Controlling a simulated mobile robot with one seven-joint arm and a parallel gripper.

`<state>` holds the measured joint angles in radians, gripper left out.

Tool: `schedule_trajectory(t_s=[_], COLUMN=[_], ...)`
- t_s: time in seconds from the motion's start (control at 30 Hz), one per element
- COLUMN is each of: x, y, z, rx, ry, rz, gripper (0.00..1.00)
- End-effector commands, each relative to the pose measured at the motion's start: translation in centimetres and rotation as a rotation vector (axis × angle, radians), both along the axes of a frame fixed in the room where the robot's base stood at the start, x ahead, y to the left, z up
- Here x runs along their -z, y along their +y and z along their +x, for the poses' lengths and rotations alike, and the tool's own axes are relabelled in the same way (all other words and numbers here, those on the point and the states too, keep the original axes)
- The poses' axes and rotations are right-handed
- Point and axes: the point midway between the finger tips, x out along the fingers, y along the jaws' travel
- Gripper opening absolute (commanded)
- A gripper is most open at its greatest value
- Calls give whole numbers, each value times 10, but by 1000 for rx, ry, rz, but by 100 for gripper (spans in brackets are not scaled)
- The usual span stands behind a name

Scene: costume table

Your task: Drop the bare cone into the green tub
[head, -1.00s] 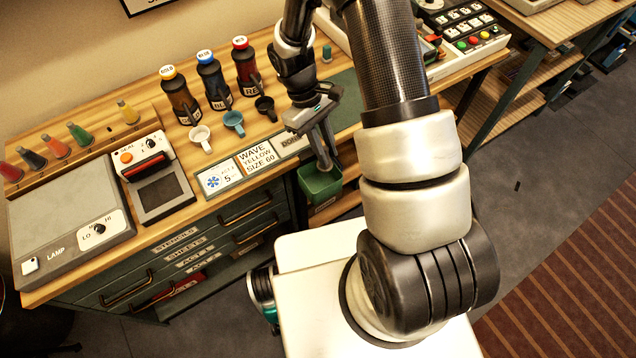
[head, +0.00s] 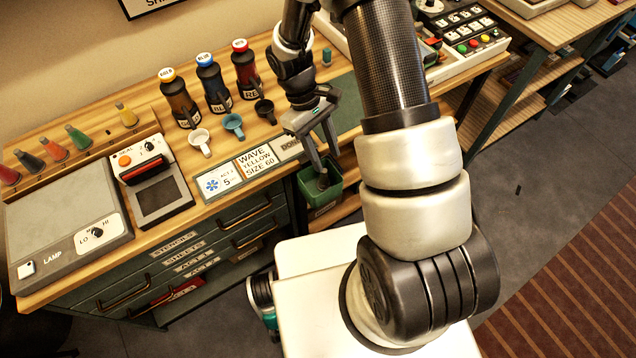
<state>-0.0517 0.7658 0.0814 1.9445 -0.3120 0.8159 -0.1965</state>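The green tub (head: 334,194) hangs at the front edge of the table, below the label strip. My gripper (head: 328,164) points down over its opening, with its two fingers spread apart and nothing visible between them. A small dark shape (head: 322,182) shows inside the tub below the fingertips; it is too small to tell for certain that it is the bare cone. Several coloured cones, including a yellow one (head: 126,115) and a green one (head: 77,137), stand in a row at the back left of the table.
Three bottles (head: 213,84) and small cups (head: 233,125) stand left of my arm. A sealer (head: 150,170) and a lamp box (head: 70,225) fill the table's left side. Label cards (head: 254,160) line the front edge. A control panel (head: 470,40) stands to the right.

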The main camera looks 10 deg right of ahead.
Motion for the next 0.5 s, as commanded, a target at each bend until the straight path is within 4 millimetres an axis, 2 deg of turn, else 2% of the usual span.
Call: schedule_trajectory(t_s=[0.5], x=[-111], y=[26], z=[40], rx=[-1], ry=[-5], rz=[1], gripper=[40])
